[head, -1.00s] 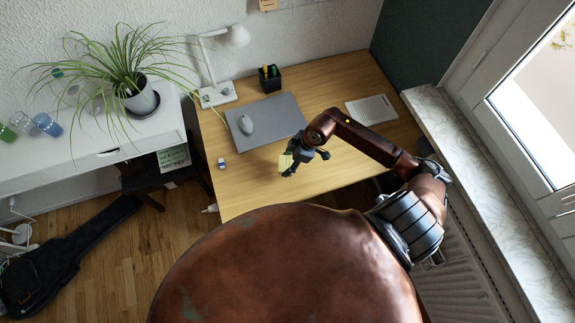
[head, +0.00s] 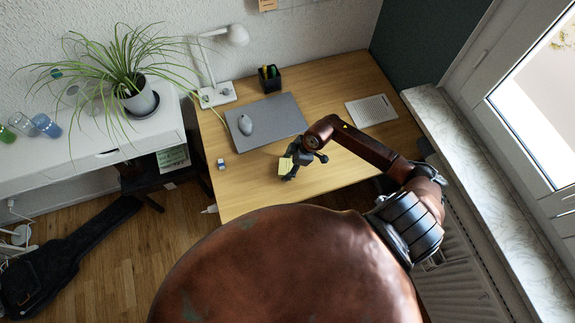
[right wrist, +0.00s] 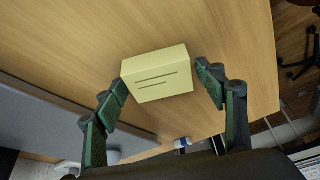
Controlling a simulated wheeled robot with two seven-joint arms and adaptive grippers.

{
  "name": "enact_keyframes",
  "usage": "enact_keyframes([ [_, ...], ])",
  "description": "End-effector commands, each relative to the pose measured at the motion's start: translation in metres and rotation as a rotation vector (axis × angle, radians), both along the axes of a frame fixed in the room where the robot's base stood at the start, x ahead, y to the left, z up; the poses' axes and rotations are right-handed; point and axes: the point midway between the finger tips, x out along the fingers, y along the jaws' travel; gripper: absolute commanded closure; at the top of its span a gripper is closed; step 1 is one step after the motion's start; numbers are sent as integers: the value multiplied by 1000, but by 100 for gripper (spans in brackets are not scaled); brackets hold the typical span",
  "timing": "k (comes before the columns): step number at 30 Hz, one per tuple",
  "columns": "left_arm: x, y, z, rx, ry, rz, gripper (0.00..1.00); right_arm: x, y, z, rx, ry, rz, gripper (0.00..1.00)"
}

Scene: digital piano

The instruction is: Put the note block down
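The note block (head: 285,165) is pale yellow and sits at the front part of the wooden desk (head: 240,190), just left of my right gripper (head: 306,168). In the right wrist view the note block (right wrist: 158,75) shows a face with two dark lines and lies between or just beyond the two fingertips. My right gripper is open. A gap shows between the block and the right finger; the left fingertip looks close to it, and I cannot tell if it touches. My left gripper is not in view.
A pen holder (head: 269,77), lamp (head: 232,36) and white keyboard-like panel (head: 371,110) stand further back. The desk's front right is clear.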

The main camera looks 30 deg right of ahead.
Motion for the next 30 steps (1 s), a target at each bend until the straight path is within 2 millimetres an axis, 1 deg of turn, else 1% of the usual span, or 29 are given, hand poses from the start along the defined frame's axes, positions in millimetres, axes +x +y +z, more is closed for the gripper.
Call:
enact_keyframes([
  [2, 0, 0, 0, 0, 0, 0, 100, 0, 0, 0, 0, 0, 0, 29],
  [10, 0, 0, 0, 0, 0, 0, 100, 0, 0, 1, 0, 0, 0, 29],
  [14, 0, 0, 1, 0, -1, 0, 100, -1, -3, 10, -2, 0, 1, 29],
  [17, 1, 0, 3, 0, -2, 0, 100, -5, -8, 24, -2, -2, 1, 29],
  [24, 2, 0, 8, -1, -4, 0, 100, -17, -24, 72, -4, -1, 2, 29],
  [27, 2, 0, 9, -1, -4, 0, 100, -21, -30, 89, -2, -1, 0, 29],
  [30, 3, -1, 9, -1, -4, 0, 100, -24, -34, 101, -2, -1, 0, 29],
])
